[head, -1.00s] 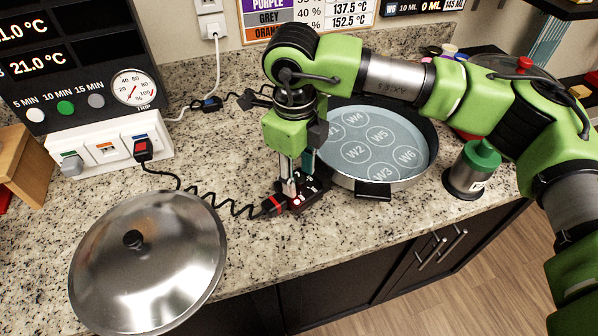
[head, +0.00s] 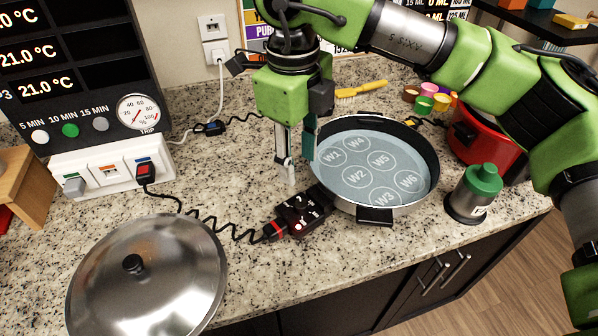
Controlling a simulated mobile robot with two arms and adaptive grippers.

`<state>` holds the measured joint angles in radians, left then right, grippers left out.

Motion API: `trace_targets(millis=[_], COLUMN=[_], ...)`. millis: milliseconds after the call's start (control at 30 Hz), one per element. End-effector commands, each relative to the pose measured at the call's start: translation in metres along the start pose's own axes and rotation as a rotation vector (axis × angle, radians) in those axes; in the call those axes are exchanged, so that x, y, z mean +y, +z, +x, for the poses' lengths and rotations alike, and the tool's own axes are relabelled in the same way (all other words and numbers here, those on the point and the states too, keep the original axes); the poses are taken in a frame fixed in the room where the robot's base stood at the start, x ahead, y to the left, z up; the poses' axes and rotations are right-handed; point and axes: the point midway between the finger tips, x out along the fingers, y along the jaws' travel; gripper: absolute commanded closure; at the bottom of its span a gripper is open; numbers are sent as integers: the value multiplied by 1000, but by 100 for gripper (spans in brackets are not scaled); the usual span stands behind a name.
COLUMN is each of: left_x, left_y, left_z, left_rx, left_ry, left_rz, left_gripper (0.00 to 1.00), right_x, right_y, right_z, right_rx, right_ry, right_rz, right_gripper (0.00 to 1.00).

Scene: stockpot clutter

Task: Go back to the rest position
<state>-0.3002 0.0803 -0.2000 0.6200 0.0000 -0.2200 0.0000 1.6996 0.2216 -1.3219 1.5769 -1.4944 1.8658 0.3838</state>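My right gripper (head: 297,165) hangs above the counter, left of the round pan (head: 376,210) with the W-marked disc (head: 380,165) in it. Its fingers point down and stand apart with nothing seen between them. The black control box (head: 303,211) with a small lit red light sits at the pan's left side, just below and right of the fingertips, with a visible gap between. My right arm (head: 450,55) reaches in from the right across the top of the view. My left gripper is not in view.
A steel lid (head: 150,275) lies at front left. A coiled cable (head: 215,225) runs from the control box to the white switch panel (head: 105,175). A green-capped steel bottle (head: 472,195) and a red pot (head: 480,140) stand right of the pan. A yellow brush (head: 361,91) lies behind.

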Motion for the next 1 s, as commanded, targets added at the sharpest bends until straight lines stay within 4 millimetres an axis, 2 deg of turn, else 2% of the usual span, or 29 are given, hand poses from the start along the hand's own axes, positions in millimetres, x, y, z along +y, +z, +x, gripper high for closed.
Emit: trace_targets(millis=[133, 567, 667, 800, 1000], left_x=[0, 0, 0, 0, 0], left_y=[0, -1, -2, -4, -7], left_z=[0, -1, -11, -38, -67], left_rx=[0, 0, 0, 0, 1], left_ry=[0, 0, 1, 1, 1], left_rz=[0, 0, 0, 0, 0], left_gripper=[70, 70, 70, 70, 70], right_x=[0, 0, 0, -2, -4], right_y=[0, 0, 0, 0, 0], right_z=[-6, -6, -17, -44, -72], right_rx=[0, 0, -1, -1, 0], right_ry=[0, 0, 0, 0, 0], right_rz=[-1, -1, -1, -1, -1], right_gripper=[63, 63, 63, 63, 63])
